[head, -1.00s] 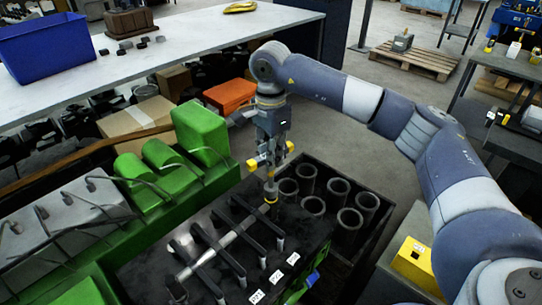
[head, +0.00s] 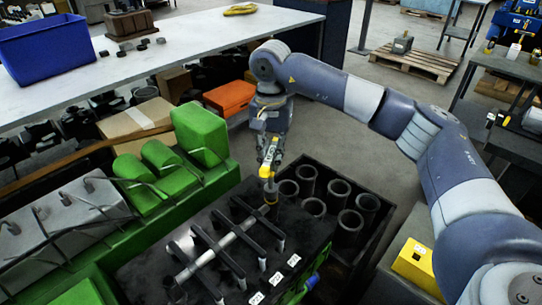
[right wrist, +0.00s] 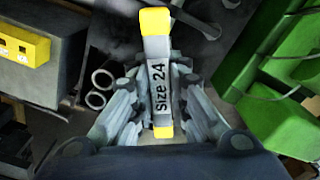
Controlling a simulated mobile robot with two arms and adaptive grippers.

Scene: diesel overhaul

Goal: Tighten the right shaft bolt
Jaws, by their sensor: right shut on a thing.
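A grey wrench with yellow ends, labelled "Size 24", is clamped between the fingers of my right gripper (right wrist: 162,95) in the right wrist view. In the head view this wrench (head: 270,158) hangs below my wrist, above the right end of the rocker shaft (head: 225,240). A dark post with a yellowish band (head: 271,196), at the shaft's right end, stands just under the gripper. The right shaft bolt itself is not clearly visible there, and I cannot tell whether the tool touches it. My left gripper is not in view.
Black rocker arms and several white number labels (head: 276,278) lie along the dark engine top. An open bin of cylinder liners (head: 341,187) is to the right. Green covers (head: 199,133) rise close on the left. A blue crate (head: 45,48) stands on the back table.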

